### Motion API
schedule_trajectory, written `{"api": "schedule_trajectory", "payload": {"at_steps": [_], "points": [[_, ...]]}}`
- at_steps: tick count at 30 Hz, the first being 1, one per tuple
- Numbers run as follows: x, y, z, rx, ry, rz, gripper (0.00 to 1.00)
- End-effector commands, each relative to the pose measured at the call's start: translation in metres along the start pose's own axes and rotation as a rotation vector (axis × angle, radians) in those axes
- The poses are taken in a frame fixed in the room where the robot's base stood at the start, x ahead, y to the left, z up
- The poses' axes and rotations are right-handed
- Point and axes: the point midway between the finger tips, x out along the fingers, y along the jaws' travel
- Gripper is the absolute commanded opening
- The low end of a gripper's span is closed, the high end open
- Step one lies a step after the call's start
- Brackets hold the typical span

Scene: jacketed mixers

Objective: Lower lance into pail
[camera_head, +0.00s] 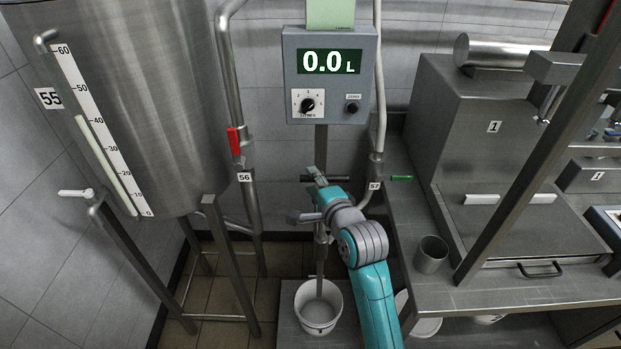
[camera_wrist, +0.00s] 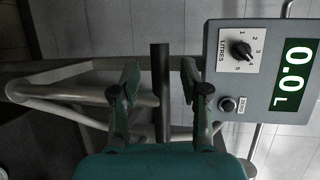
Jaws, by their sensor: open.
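The lance (camera_head: 319,264) is a grey upright tube below the meter box. Its lower end overlaps the mouth of the white pail (camera_head: 318,325) on the floor platform; I cannot tell whether the tip is inside or above the rim. A dark horizontal handle bar (camera_head: 338,178) crosses the lance at mid height. My gripper (camera_head: 317,178) is at this bar. In the wrist view the bar (camera_wrist: 161,60) stands between the two open fingers of my gripper (camera_wrist: 160,82), with gaps on both sides. My arm hides part of the lance.
The meter box (camera_head: 330,95) reads 0.0 L, with a dial and a zero button. A jacketed tank (camera_head: 150,100) stands left, with a red-handled valve (camera_head: 234,142) on the pipe beside it. A steel bench with a cup (camera_head: 431,255) is close on the right.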

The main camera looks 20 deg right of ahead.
Motion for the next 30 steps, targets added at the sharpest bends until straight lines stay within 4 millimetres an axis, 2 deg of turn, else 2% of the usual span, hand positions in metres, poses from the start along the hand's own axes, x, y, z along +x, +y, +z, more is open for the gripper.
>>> {"api": "schedule_trajectory", "payload": {"at_steps": [6, 16, 17, 22, 30], "points": [[0.020, -0.001, 0.000, -0.001, 0.001, -0.001, 0.45], [0.023, 0.000, 0.000, -0.001, 0.001, 0.000, 0.45], [0.023, 0.000, 0.000, -0.001, 0.001, 0.000, 0.43], [0.023, 0.000, 0.000, -0.001, 0.001, -0.001, 0.00], [0.023, 0.001, 0.000, -0.001, 0.001, 0.000, 0.00]]}}
